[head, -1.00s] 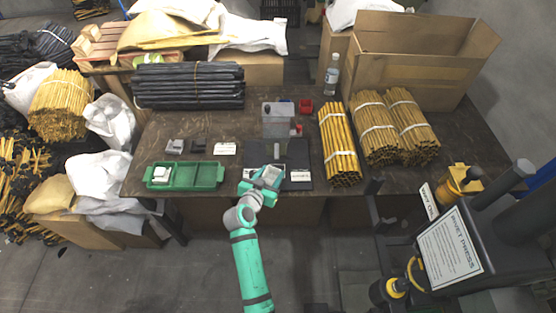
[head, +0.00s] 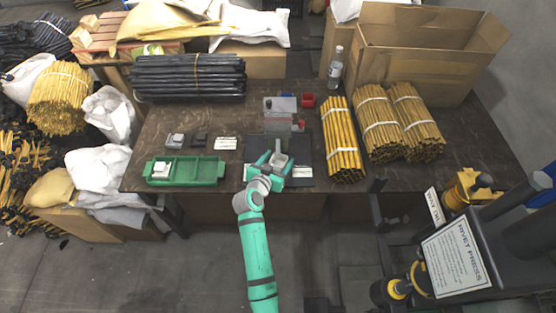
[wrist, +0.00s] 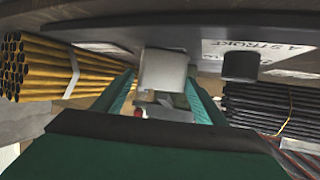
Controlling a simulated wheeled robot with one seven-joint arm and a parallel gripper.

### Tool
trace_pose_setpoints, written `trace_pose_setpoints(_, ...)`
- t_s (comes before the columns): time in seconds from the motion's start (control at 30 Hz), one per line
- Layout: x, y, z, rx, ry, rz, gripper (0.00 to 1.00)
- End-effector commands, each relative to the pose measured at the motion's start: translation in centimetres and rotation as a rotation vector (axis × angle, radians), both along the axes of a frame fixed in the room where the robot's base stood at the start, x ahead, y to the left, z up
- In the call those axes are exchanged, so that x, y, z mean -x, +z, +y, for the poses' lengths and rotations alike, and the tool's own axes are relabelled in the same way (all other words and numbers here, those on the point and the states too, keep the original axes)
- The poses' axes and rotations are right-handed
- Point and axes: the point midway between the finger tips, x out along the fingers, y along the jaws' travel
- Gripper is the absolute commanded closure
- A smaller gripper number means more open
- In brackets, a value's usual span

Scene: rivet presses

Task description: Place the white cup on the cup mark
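A small white piece (head: 160,170) sits in the left compartment of the green tray (head: 205,182); I cannot tell whether it is the white cup. My gripper (head: 275,163) is over the dark mat at the table's front edge. Its fingers are spread on either side of a pale grey-white block. In the wrist view my gripper (wrist: 162,88) has one green finger on each side of this block (wrist: 163,70), which looks close to the fingertips. Contact is not clear. White labels (head: 226,143) lie on the table, but their text is too small to read and I cannot identify the cup mark.
A clear bottle (head: 335,68), a red bin (head: 308,100) and a black rod bundle (head: 188,78) are farther back. A rivet press (head: 455,250) stands at the right front.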

Motion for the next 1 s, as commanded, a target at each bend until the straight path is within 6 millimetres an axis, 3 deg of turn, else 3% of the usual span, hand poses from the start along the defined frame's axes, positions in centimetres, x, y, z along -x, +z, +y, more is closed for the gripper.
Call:
trace_pose_setpoints(0.23, 0.0, 0.3, 0.1, 0.0, 0.001, -0.001, 0.35)
trace_pose_setpoints(0.37, 1.0, 0.7, 0.6, 0.0, 0.003, -0.001, 0.35)
trace_pose_setpoints(0.8, 8.1, 3.8, 3.5, -0.001, 0.004, -0.001, 0.35)
trace_pose_setpoints(1.0, 9.9, 4.6, 4.2, 0.0, 0.002, 0.0, 0.35)
